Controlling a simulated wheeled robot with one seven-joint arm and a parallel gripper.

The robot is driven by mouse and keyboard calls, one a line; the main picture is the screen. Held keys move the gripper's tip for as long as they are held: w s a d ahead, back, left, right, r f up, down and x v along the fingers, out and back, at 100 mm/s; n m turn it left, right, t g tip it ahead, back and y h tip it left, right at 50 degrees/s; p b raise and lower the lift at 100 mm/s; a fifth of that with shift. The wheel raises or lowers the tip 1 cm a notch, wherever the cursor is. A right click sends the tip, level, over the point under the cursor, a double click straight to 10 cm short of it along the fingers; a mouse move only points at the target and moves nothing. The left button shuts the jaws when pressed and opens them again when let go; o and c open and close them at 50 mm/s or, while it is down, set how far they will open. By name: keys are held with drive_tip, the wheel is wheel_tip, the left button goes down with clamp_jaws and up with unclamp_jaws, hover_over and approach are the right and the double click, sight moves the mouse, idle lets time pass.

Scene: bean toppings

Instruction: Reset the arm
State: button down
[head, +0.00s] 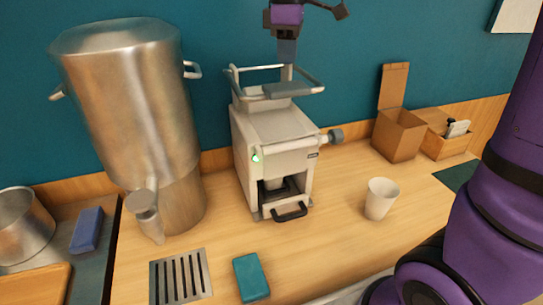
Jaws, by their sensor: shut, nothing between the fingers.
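My gripper (287,68) shows at the top middle of the head view, pointing down from a purple wrist. Its fingers are together with nothing seen between them. It is above or just behind the top rack of a white machine (272,140); I cannot tell whether it touches the rack. The machine has a small green light on its front and a dark handle at its base. The rest of my purple arm fills the right edge of the view.
A large metal urn with a tap (130,100) stands left of the machine. A white cup (381,198) stands to its right. Cardboard boxes (398,135) are at the back right. A teal block (251,277) and a slotted drain (180,277) are in front.

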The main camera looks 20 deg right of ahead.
drive_tip(key=shift+r, duration=0.1)
idle(0.3)
drive_tip(key=s+d+m+t, duration=0.1)
drive_tip(key=s+m, duration=0.3)
drive_tip(key=s, duration=0.4)
drive_tip(key=s+d+f+m+t, duration=0.1)
drive_tip(key=s+d+m+t, duration=0.1)
drive_tip(key=s, duration=0.6)
drive_tip(key=s+d+m+t, duration=0.2)
drive_tip(key=s+d+m, duration=0.2)
drive_tip(key=s+m, duration=0.2)
drive_tip(key=shift+s+f, duration=0.25)
drive_tip(key=shift+s, duration=0.75)
